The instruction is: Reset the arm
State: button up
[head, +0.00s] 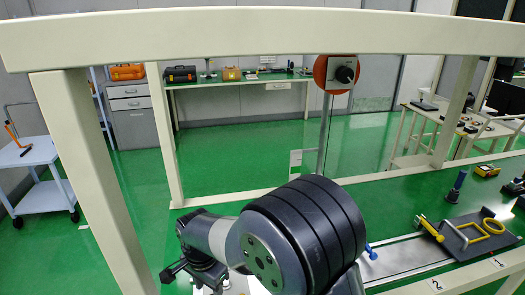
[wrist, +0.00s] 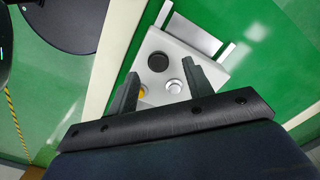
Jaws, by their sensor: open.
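My gripper (wrist: 161,68) is open and empty in the wrist view, with its two dark fingers spread apart. Beyond the fingers is a light grey panel (wrist: 205,78) with a black round part (wrist: 158,62), a silver round part (wrist: 175,87) and a yellow part (wrist: 142,92) partly hidden by the left finger. I cannot tell whether the fingers touch the panel. In the head view my arm (head: 285,235) fills the lower middle, bent close to the camera, and hides part of the bench behind it.
A cream frame beam (head: 270,32) and post (head: 95,170) stand close in front. A dark tray (head: 465,236) with yellow parts lies on the green bench (head: 400,200) at right. A white cart (head: 30,152) stands left.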

aim_at(226, 293)
notch_tip(226, 293, down, 4)
jog(key=shift+r, duration=0.15)
jog(key=d, duration=0.3)
jog(key=shift+w+d, duration=0.1)
jog(key=shift+w, duration=0.3)
jog(key=shift+w+d, duration=0.1)
jog(key=shift+d, duration=0.4)
